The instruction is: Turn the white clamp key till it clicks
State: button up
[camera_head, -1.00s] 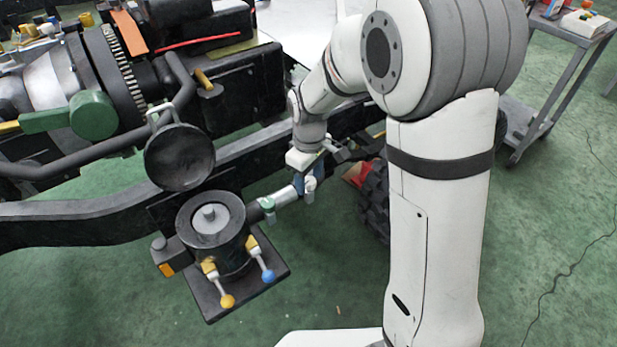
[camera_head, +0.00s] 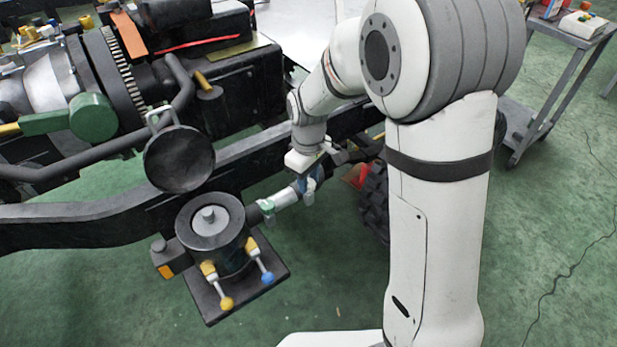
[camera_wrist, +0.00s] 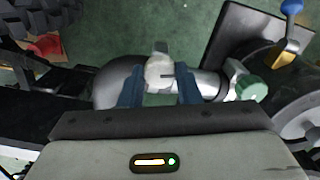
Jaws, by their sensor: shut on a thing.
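The white clamp key (camera_wrist: 160,72) sits on a silver pipe (camera_head: 285,198) that runs sideways from a black round housing (camera_head: 212,228). In the wrist view the key is between the two blue fingers of my gripper (camera_wrist: 160,88), which is shut on it. A dark line shows on its face. In the head view my gripper (camera_head: 306,184) is at the pipe's right part, and the key (camera_head: 308,198) is partly hidden by the fingers.
A green key (camera_head: 267,207) sits on the pipe close to the housing; it also shows in the wrist view (camera_wrist: 250,88). Yellow-tipped (camera_head: 226,303) and blue-tipped (camera_head: 267,278) levers stand at the housing's front. A black frame rail (camera_head: 100,218) runs behind. Green floor is open in front.

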jog(key=m+p, duration=0.2)
jog(key=m, duration=0.3)
jog(key=shift+r+m, duration=0.1)
jog(key=shift+m, duration=0.2)
jog(key=m+p, duration=0.1)
jog(key=m, duration=0.4)
jog(key=shift+m, duration=0.4)
jog(key=o, duration=1)
jog(key=shift+r+p, duration=0.9)
jog(key=shift+r, duration=2.95)
